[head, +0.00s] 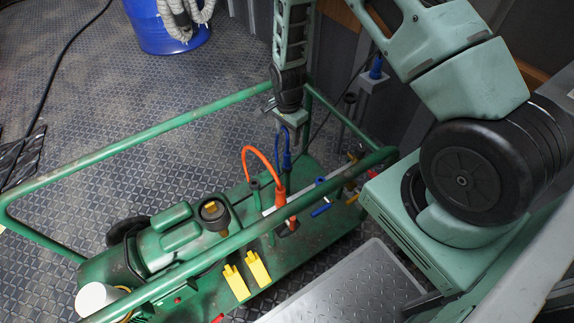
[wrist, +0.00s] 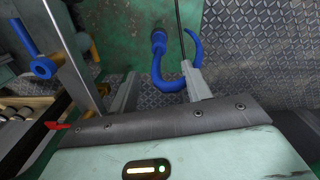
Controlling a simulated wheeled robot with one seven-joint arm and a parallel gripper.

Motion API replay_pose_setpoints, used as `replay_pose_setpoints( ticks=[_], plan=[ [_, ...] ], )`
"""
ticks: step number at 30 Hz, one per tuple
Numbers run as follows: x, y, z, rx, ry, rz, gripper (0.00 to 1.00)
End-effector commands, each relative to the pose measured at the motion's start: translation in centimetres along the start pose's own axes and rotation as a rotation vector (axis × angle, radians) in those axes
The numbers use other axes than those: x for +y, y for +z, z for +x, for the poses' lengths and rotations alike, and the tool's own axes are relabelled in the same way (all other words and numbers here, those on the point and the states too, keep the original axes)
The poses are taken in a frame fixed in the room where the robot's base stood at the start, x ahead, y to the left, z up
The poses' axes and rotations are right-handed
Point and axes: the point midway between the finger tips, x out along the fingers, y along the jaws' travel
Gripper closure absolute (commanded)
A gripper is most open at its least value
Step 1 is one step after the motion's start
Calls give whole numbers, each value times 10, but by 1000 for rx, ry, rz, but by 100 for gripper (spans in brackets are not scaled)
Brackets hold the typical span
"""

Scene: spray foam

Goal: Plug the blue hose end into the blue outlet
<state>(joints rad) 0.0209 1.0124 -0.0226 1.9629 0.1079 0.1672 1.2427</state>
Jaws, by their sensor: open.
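The thin blue hose (wrist: 157,76) shows as a loop in the wrist view, crossing the space between my fingers. One part has a thick blue fitting (wrist: 158,40) at the top, and the other part curves up near the right finger. In the head view, the blue hose (head: 277,143) hangs below my gripper (head: 292,138), over the green cart. My gripper (wrist: 160,74) is open, with one finger on each side of the hose; contact cannot be told. A blue fitting (head: 376,68) on a grey box at the wall may be the blue outlet.
The green cart (head: 137,137) has raised tube rails around it. An orange hose (head: 262,152) arcs beside the blue one. A blue-handled valve (head: 320,210) and yellow pedals (head: 258,267) are on the cart. A blue barrel (head: 160,35) stands behind on open floor.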

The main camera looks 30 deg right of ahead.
Motion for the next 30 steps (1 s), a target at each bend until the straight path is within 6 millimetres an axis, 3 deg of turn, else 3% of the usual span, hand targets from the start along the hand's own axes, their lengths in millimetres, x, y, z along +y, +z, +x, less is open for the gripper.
replay_pose_setpoints(
  ticks=[8,21,30],
  plan=[
    [0,1,1,-1,0,-3,51],
    [0,1,64,-2,0,-3,51],
    [0,2,66,-1,0,-4,51]
  ],
)
